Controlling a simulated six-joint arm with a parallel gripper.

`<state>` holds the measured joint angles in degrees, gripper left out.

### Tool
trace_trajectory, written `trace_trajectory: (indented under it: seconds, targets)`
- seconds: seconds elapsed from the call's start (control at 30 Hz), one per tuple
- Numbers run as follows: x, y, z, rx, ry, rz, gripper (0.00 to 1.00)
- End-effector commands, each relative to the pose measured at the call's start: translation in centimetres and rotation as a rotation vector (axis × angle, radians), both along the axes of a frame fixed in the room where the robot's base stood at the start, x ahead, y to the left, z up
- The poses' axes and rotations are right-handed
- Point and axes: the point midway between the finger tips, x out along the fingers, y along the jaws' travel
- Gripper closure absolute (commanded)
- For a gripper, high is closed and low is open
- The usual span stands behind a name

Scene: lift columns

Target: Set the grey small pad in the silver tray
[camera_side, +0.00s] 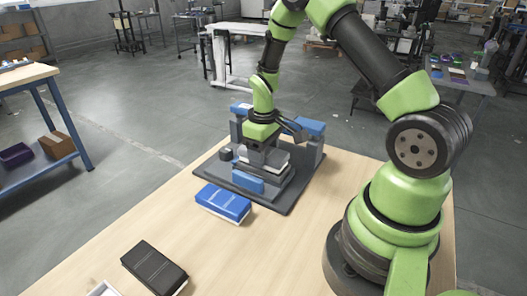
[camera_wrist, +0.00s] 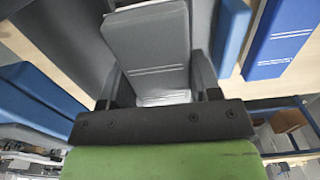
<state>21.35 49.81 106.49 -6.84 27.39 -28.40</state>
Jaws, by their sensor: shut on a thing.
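My gripper (camera_side: 262,156) points down over a dark base plate (camera_side: 283,204) in the side view. In the wrist view its two fingers (camera_wrist: 160,88) are shut on a grey pad (camera_wrist: 148,45) with thin white lines on its face. In the side view the pad is mostly hidden by the gripper, among pale grey layers. I cannot tell whether it touches what is below. A paler silver surface (camera_wrist: 165,98) shows between the fingers in the wrist view. I cannot tell whether it is the silver tray or part of the pad.
Grey posts with blue tops (camera_side: 310,127) stand close around the gripper, with a low blue block (camera_side: 249,184) in front. A blue pad (camera_side: 223,202) and a black pad (camera_side: 154,268) lie on the wooden table (camera_side: 245,258). A white-edged item (camera_side: 103,289) is cut off at the bottom.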

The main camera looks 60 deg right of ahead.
Motion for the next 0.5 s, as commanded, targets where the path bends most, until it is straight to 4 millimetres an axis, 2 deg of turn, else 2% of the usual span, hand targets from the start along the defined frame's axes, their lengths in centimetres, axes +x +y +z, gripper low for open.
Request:
trace_trajectory:
  seconds: [0.5]
  targets:
    - [0.0, -0.01, -0.4, 0.0, -0.001, 0.0, 0.68]
